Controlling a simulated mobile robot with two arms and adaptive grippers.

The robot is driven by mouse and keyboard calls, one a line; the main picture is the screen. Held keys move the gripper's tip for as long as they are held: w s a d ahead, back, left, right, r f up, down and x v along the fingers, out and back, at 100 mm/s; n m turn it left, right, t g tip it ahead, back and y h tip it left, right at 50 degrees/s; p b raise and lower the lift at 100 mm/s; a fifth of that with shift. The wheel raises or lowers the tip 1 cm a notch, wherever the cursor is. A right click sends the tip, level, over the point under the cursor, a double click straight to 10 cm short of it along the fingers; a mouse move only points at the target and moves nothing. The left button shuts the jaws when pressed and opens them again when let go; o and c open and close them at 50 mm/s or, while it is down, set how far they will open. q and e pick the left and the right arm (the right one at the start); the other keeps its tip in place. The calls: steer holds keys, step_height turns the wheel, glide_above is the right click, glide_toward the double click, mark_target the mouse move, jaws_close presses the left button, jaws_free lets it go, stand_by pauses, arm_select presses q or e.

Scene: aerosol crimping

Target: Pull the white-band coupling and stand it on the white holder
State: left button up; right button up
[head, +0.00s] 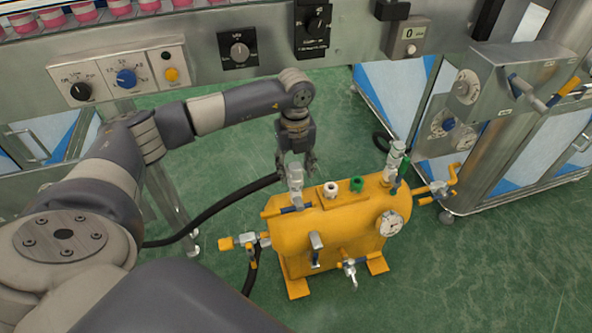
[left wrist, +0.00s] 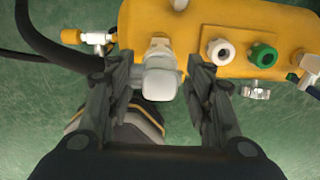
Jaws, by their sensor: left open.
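A yellow tank (head: 325,240) stands on the green floor. A pale grey coupling (head: 296,180) stands upright at the left of its top; a white band on it cannot be made out. My left gripper (head: 296,163) points down over this coupling, open. In the left wrist view the coupling (left wrist: 160,82) lies between the two spread fingers, with a gap at least on the right side. The white holder (head: 330,189) is a short round socket on the tank top, right of the coupling; it also shows in the left wrist view (left wrist: 221,52). My right gripper is not in view.
A green holder (head: 357,185) sits right of the white one. A second coupling (head: 396,160) stands at the tank's right end. A gauge (head: 391,223) and valves are on the tank. A black hose (head: 215,210) runs to its left. A control panel (head: 122,77) is behind.

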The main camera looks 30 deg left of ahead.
mark_target(295, 166)
arm_select(q)
jaws_close()
steer(key=shift+r+p, duration=1.25)
steer(key=shift+r, duration=0.35)
steer(key=shift+r+p, duration=0.6)
steer(key=shift+r, duration=0.1)
steer(key=shift+r+p, duration=0.55)
steer(key=shift+r, duration=0.2)
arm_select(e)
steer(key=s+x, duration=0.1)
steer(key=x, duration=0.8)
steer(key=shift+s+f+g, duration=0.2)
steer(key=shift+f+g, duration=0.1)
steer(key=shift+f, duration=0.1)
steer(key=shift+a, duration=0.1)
